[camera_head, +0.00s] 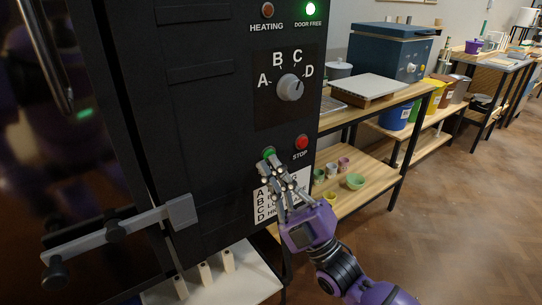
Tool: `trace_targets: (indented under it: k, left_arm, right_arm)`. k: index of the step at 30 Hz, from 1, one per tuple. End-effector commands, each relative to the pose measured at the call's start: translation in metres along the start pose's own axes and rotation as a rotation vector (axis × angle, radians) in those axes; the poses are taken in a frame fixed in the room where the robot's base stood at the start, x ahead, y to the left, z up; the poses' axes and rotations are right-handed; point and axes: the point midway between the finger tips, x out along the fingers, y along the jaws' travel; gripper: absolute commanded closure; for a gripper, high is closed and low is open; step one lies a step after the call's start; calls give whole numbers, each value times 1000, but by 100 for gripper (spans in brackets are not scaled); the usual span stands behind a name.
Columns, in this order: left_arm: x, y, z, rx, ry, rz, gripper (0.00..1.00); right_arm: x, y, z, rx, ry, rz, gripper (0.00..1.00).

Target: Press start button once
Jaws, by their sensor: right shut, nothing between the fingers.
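The black kiln panel (215,195) fills the left and middle of the view. A green button (268,152) sits low on it, left of a red button (302,142) labelled STOP. My right gripper (272,168) is shut and empty, with its fingertips at or just below the green button. I cannot tell whether they touch it. The fingers hide the label under the green button and part of the white lettered card (262,208). My left gripper is not in view.
A grey latch bar (140,226) juts out left. A wooden shelf (375,178) with small bowls stands right.

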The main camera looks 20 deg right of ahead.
Motion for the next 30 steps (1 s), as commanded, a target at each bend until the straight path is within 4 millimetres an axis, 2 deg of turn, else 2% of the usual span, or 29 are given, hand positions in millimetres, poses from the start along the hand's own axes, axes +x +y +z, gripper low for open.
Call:
trace_targets:
  k: [18, 30]
  left_arm:
    - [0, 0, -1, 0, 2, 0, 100]
    - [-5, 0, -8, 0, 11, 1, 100]
  right_arm:
    - [3, -2, 2, 0, 0, 0, 100]
    - [-9, 7, -6, 0, -1, 0, 100]
